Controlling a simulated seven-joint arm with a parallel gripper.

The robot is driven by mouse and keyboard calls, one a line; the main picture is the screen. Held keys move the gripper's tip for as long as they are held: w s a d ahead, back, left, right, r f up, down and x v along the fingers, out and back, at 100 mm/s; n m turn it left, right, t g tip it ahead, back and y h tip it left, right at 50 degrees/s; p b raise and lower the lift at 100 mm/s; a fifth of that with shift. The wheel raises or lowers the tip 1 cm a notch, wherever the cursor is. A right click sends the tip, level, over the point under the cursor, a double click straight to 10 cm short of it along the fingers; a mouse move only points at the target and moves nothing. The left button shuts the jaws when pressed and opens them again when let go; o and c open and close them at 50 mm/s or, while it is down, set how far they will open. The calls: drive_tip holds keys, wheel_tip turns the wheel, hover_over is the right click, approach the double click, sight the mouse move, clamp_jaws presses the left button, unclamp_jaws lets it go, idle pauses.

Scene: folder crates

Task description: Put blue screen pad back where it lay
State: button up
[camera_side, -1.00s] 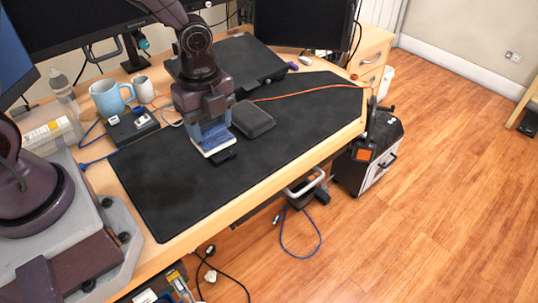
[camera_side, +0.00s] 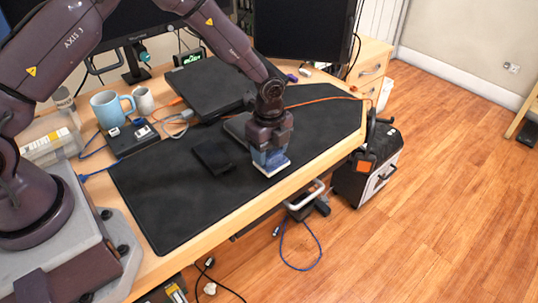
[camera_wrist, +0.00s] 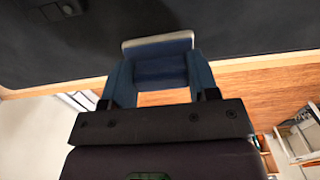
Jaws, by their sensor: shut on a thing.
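The blue screen pad (camera_side: 270,169), a blue block with a pale lower face, is held in my gripper (camera_side: 270,156). It is over or on the black desk mat (camera_side: 180,205) near the mat's front edge; I cannot tell whether it touches. In the wrist view the pad (camera_wrist: 160,69) sits between the two blue fingers of my gripper (camera_wrist: 161,72), with its pale edge facing the mat. My fingers are shut on its sides.
A thin black item (camera_side: 214,157) lies on the mat left of my gripper. A dark grey case (camera_side: 236,125) is partly hidden behind my gripper. A closed laptop (camera_side: 212,88), a light blue mug (camera_side: 110,107) and a black box (camera_side: 133,137) stand behind. The mat's front left is clear.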

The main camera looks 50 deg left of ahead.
sight(269, 150)
drive_tip(key=shift+f, duration=0.95)
drive_tip(key=shift+f, duration=0.1)
drive_tip(key=o, duration=1)
wheel_tip(269, 150, up, 12)
drive_tip(key=shift+s+r, duration=0.1)
drive_tip(key=shift+r, duration=0.1)
